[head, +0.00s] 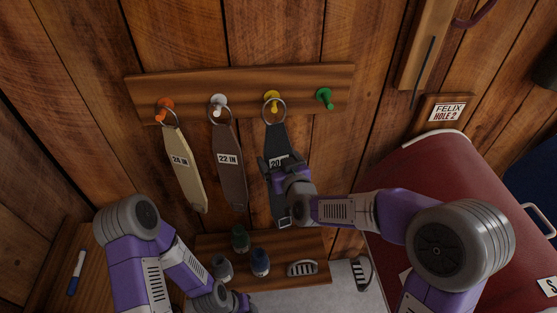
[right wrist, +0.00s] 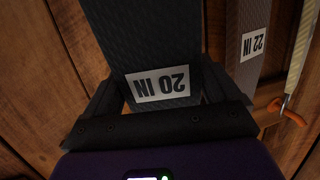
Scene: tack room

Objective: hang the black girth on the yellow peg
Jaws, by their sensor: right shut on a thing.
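The black girth (head: 279,136), labelled 20 IN, hangs upright below the yellow peg (head: 272,97). Its metal ring (head: 275,112) shows at the yellow peg and appears to be around it; whether its weight rests there I cannot tell. My right gripper (head: 274,165) is shut on the girth around its label. In the right wrist view the girth (right wrist: 140,40) runs between the fingers, with the 20 IN label between them. My left arm is low at the left in the head view, and its fingertips are not clearly visible.
The peg board (head: 240,78) also has an orange peg with a tan girth (head: 178,165), a white peg with a brown girth (head: 230,165), and an empty green peg (head: 325,97). Below is a shelf (head: 288,245) with bottles and brushes. A red chest (head: 420,165) stands at right.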

